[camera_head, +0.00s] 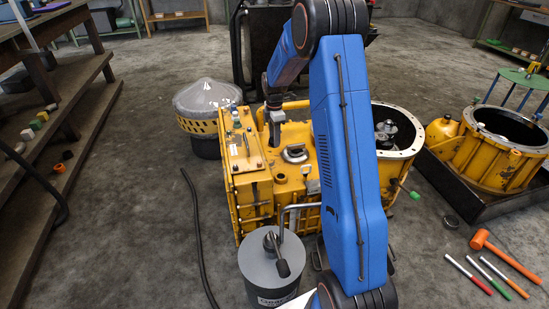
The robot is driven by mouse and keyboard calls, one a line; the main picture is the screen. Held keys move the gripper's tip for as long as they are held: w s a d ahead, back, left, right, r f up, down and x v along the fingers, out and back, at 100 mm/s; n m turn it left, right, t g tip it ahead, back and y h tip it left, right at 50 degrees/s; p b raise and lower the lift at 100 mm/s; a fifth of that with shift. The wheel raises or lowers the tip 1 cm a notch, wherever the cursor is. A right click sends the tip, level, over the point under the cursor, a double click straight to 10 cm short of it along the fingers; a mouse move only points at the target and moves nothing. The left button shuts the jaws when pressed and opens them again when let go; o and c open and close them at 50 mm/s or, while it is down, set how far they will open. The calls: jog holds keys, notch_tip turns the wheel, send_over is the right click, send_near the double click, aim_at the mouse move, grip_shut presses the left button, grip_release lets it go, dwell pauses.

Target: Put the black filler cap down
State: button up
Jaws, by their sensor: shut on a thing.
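My gripper (275,139) points down over the top of the yellow transmission housing (290,184), left of its large round opening. It is shut on a small dark thing at its tips, which I take to be the black filler cap. The cap is too small and dark against the fingers to make out its shape. I cannot tell whether it touches the housing top. My blue arm hides part of the housing's middle and right.
A grey drum (262,268) with a dark-handled pump stands in front. A hammer (506,256) and several coloured tools lie at right, near a yellow bell housing (478,158) in a black tray. A black hose (200,235) lies left. Wooden steps (75,112) stand far left.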

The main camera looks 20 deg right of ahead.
jog(key=shift+f, duration=4.3)
jog(key=shift+f, duration=0.1)
jog(key=o, duration=1.4)
